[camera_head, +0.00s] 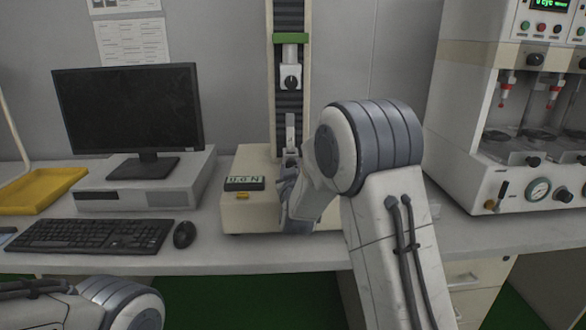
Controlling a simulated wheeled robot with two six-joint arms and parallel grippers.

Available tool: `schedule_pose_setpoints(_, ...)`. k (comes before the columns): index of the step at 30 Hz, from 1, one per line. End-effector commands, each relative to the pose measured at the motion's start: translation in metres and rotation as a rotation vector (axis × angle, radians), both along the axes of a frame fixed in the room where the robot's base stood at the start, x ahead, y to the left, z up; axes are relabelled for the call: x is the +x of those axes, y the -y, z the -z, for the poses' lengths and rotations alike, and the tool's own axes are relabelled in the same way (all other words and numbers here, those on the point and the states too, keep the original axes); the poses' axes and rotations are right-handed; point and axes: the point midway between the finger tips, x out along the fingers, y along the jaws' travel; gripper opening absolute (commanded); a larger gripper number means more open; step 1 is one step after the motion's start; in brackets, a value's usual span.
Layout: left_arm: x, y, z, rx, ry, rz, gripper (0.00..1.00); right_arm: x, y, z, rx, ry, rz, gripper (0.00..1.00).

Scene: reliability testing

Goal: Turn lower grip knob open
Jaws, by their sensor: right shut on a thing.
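The tensile tester stands at the back of the bench, with a dark column and a beige base (252,161). Its upper grip (290,76) has a black knob and hangs below a green crossbar (290,38). The grey top of the lower grip (290,128) rises above the base. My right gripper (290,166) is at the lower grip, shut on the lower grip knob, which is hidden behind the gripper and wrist. My left arm shows only at the bottom left; its gripper is out of view.
A monitor (128,108) on a grey case, a keyboard (88,236) and a mouse (184,234) are left of the tester. A yellow tray (42,190) lies at the far left. A large white machine (475,150) stands at the right. Bare bench lies in front of the tester.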

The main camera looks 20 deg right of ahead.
Motion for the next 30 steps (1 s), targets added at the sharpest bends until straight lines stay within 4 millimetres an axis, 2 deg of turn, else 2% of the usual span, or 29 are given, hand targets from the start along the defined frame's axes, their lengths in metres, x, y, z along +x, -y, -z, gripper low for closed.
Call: schedule_pose_setpoints(30,0.000,0.000,-0.023,0.000,0.000,0.000,0.77,-0.001,0.000,0.001,-0.928,-0.272,0.000,0.00)
